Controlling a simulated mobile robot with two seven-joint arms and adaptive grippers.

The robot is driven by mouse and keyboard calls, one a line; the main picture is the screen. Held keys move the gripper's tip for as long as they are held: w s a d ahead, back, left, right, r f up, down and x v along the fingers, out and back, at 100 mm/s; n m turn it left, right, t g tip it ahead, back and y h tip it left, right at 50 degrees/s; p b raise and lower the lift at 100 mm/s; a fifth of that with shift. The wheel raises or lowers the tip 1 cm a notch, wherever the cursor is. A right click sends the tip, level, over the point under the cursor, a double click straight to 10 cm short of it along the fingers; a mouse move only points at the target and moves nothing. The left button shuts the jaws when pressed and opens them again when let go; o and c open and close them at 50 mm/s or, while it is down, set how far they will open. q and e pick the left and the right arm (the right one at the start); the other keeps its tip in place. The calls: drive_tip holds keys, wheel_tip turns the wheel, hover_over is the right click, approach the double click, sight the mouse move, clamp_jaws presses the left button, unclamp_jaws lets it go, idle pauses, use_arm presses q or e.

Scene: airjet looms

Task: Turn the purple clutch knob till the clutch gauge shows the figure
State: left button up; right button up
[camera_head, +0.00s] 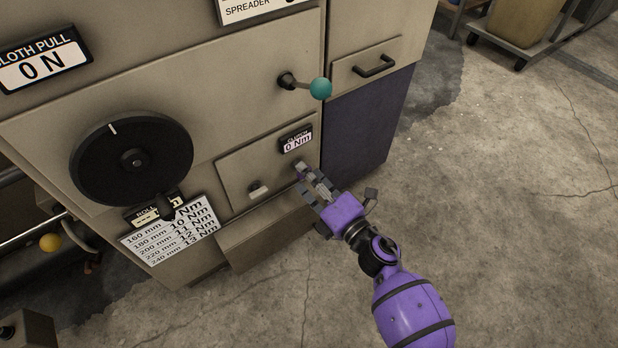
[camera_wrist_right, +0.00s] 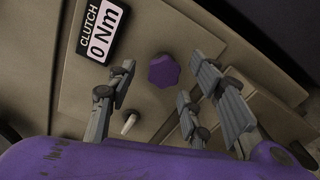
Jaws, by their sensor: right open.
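The purple clutch knob (camera_wrist_right: 163,70) is on the panel between the spread fingers of my right gripper (camera_wrist_right: 165,84) in the right wrist view. The gripper is open around it, and I see no finger touching the knob. In the head view my right gripper (camera_head: 310,182) is at the panel and mostly hides the knob. The clutch gauge (camera_head: 297,140) above reads 0 Nm; it reads the same in the right wrist view (camera_wrist_right: 103,32). A chart (camera_head: 170,238) lists millimetres against Nm up to 240 mm, 13 Nm; its top row is partly covered. My left gripper is out of view.
A small pale toggle (camera_head: 258,190) is left of the knob on the same panel. A teal-ball lever (camera_head: 320,88) sticks out above. A black handwheel (camera_head: 130,158) and a cloth pull gauge (camera_head: 45,62) reading 0 N are left. Floor (camera_head: 500,200) is clear right.

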drive_tip(key=p+v, duration=0.1)
drive_tip(key=v, duration=0.5)
idle(0.3)
drive_tip(key=v, duration=1.2)
drive_tip(key=shift+r, duration=0.1)
